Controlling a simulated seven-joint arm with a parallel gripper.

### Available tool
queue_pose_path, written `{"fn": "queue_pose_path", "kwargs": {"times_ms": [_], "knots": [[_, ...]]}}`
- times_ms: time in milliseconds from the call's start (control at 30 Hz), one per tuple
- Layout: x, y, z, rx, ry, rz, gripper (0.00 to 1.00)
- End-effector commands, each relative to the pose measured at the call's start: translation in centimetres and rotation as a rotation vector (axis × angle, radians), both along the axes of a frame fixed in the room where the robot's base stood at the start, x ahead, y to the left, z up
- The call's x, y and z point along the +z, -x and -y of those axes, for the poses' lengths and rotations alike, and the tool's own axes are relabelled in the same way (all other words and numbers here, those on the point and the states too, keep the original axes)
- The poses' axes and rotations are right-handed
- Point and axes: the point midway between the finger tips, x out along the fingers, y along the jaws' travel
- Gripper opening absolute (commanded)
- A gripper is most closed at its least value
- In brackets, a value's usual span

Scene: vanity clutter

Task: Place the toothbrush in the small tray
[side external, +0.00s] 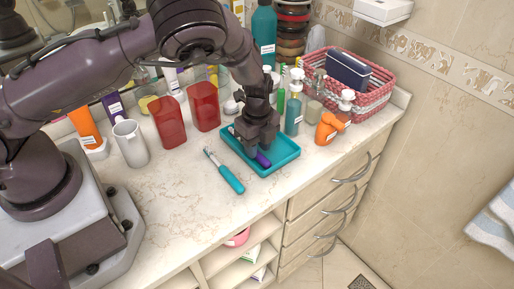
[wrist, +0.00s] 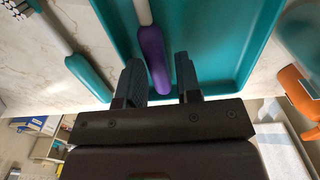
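A toothbrush with a purple handle (wrist: 154,58) lies in the teal tray (wrist: 228,70), its pale neck running to the top of the wrist view. In the side view its purple end (side external: 262,159) shows below my gripper (side external: 256,148). My gripper (wrist: 160,75) is open, low over the tray, with a finger on each side of the handle and a visible gap at the right finger. The tray also shows in the side view (side external: 283,158).
Bottles, including a clear teal pump bottle (side external: 294,110) and an orange one (side external: 326,130), stand right of the tray. A pink basket (side external: 377,98) is behind them. Red cups (side external: 168,122) and a white cup (side external: 130,145) stand left. The front counter (side external: 180,205) is mostly clear.

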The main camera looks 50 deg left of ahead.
Motion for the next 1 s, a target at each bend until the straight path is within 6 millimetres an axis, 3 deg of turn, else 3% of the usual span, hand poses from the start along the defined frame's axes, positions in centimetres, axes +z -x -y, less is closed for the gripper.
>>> {"fn": "queue_pose_path", "kwargs": {"times_ms": [400, 600, 833, 933, 1000], "knots": [[8.6, -0.1, 0.1, -0.001, 0.001, 0.003, 0.32], [10.7, -0.1, 0.0, -0.001, 0.000, 0.000, 0.32], [11.3, -0.3, 0.1, 0.009, 0.018, 0.022, 0.32], [12.6, -1.6, 0.6, 0.056, 0.102, 0.132, 0.32], [14.7, -3.1, 0.9, 0.126, 0.192, 0.271, 0.32]]}}
